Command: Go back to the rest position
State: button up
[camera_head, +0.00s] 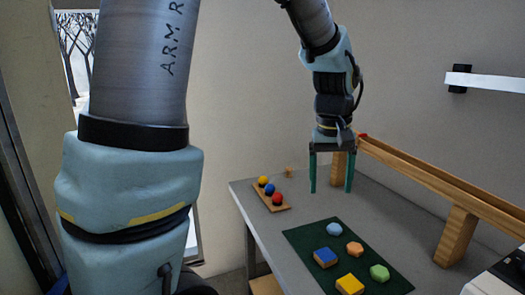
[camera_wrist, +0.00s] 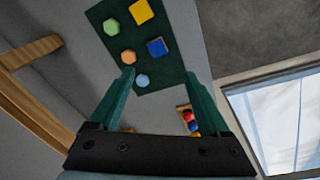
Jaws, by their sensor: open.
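My gripper (camera_head: 331,188) is raised over the far part of the grey table (camera_head: 396,217), pointing down. Its two green fingers are spread apart with nothing between them. In the wrist view my gripper (camera_wrist: 165,95) also shows open and empty, with the table below. No held object is in view. My arm comes down from the top of the head view, and its large near links cover much of the left side.
A dark green mat (camera_head: 309,261) holds several coloured blocks. A wooden board (camera_head: 269,199) carries yellow, blue and red balls at the left edge. A wooden ramp (camera_head: 430,177) on posts runs along the right. A white object (camera_head: 500,278) stands front right.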

jog(key=a+f, duration=0.4)
jog(key=a, duration=0.8)
jog(key=s+a+f, duration=0.1)
jog(key=a+f, duration=0.2)
jog(key=a, duration=0.9)
jog(key=shift+a+f+n+t+y, duration=0.25)
jog(key=shift+f+n+t+y, duration=0.05)
jog(key=shift+f+n+t, duration=0.1)
